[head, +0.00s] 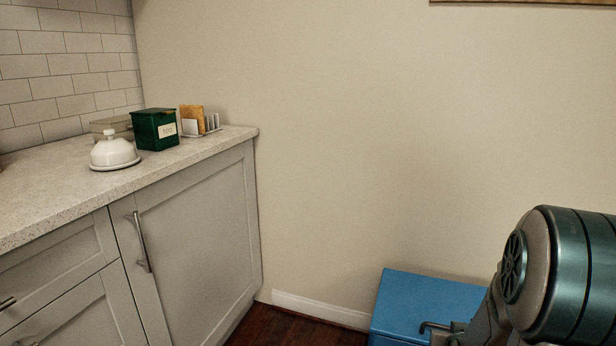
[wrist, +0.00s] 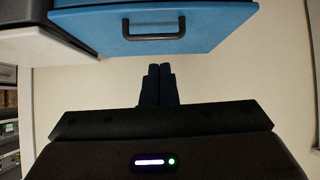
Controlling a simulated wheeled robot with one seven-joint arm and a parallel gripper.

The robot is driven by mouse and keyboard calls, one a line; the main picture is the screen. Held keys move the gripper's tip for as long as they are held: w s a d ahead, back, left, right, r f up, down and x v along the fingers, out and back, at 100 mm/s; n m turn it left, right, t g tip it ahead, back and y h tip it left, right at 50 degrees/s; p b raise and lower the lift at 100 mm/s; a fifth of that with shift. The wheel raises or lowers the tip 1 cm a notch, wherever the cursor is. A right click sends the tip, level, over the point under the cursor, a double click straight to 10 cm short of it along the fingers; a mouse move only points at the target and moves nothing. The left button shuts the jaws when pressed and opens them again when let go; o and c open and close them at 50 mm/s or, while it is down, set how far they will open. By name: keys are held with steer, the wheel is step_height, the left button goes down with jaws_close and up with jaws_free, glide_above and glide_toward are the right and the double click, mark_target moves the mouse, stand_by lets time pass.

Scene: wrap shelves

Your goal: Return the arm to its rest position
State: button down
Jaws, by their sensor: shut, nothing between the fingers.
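My gripper (wrist: 160,70) shows in the wrist view, with its two dark fingers together and nothing between them. It points at a plain cream wall, just below a blue cabinet front (wrist: 190,22) with a dark handle in that picture. My arm (head: 565,275) shows at the lower right of the head view, in front of a blue cabinet (head: 425,300). The gripper itself is not visible in the head view.
On the left, a speckled counter (head: 60,195) holds a white domed dish (head: 114,152), a green tin (head: 155,129) and a toast rack (head: 200,122). Grey cupboards (head: 200,230) stand below it. Bare wall and dark floor (head: 290,328) lie between the counter and the blue cabinet.

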steer(key=s+a+r+n+g+y+p, duration=0.1)
steer(key=s+a+r+g+p, duration=0.1)
steer(key=s+a+r+p, duration=0.4)
steer(key=s+a+r+n+g+y+p, duration=0.1)
steer(key=s+a+r+p, duration=0.4)
steer(key=r+p, duration=0.9)
steer(key=s+a+r+n+g+y+p, duration=0.1)
steer(key=s+a+r+g+p, duration=0.3)
steer(key=r+p, duration=0.7)
steer(key=a+v, duration=0.2)
steer(key=v, duration=1.1)
steer(key=shift+s+r, duration=0.2)
steer(key=shift+s, duration=0.15)
